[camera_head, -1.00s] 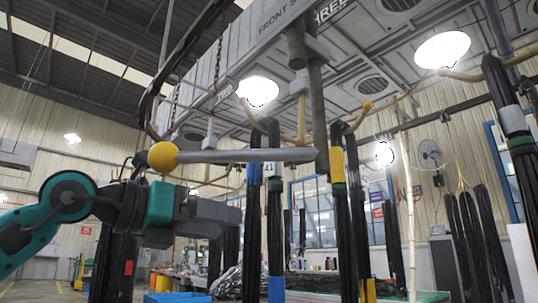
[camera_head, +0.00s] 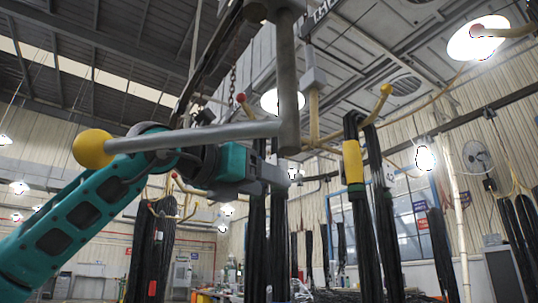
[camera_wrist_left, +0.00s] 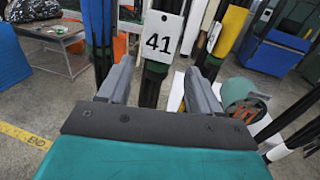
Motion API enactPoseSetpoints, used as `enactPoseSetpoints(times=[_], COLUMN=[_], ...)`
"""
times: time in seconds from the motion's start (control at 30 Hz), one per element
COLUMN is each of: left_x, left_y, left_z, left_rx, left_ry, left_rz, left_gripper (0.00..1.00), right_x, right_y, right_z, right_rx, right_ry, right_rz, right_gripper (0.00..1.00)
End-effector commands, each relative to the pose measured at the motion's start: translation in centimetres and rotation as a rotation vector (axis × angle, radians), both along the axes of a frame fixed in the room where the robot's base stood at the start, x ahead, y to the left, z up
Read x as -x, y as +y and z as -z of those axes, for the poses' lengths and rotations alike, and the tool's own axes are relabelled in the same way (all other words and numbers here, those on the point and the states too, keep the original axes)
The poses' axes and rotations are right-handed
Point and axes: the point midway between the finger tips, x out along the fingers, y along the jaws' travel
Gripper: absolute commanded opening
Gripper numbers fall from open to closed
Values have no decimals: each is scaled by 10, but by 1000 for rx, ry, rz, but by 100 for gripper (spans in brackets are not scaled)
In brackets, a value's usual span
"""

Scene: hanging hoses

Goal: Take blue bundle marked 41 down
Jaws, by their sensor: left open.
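The tag reading 41 (camera_wrist_left: 161,37) is a white card on a black hose bundle (camera_wrist_left: 150,92) in the left wrist view. A dark green band shows just below the tag; I see no clear blue on it here. My left gripper (camera_wrist_left: 158,68) is open, with one finger to each side of the bundle as seen from the wrist. I cannot tell whether the hoses are between the fingers or just beyond them. In the head view the left gripper (camera_head: 275,178) covers the upper part of two dark hanging bundles (camera_head: 257,235). My right gripper is not in view.
A grey bar with a yellow ball end (camera_head: 92,148) crosses in front of my left arm. A yellow-banded bundle (camera_head: 353,163) hangs to the right, on a yellow-tipped hook (camera_head: 386,90). More dark hoses (camera_head: 150,250) hang at left.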

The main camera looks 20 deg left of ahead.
Motion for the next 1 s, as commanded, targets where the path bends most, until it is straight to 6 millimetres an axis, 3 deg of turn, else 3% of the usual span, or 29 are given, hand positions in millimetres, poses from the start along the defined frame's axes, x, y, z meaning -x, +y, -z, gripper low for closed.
enactPoseSetpoints(times=[0.27, 0.5, 0.8, 1.0], left_x=[-23, -54, -61, -61], left_y=[-10, -24, -26, -26], left_z=[1, 2, 2, 2], left_rx=[0, 0, 2, 1], left_ry=[1, 1, -1, 0], left_rz=[0, 0, 0, 0], left_gripper=[64, 64, 64, 47], right_x=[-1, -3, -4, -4], right_y=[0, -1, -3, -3], right_z=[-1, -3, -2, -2], right_rx=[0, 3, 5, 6], right_ry=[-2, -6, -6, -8], right_rz=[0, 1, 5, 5], right_gripper=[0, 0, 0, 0])
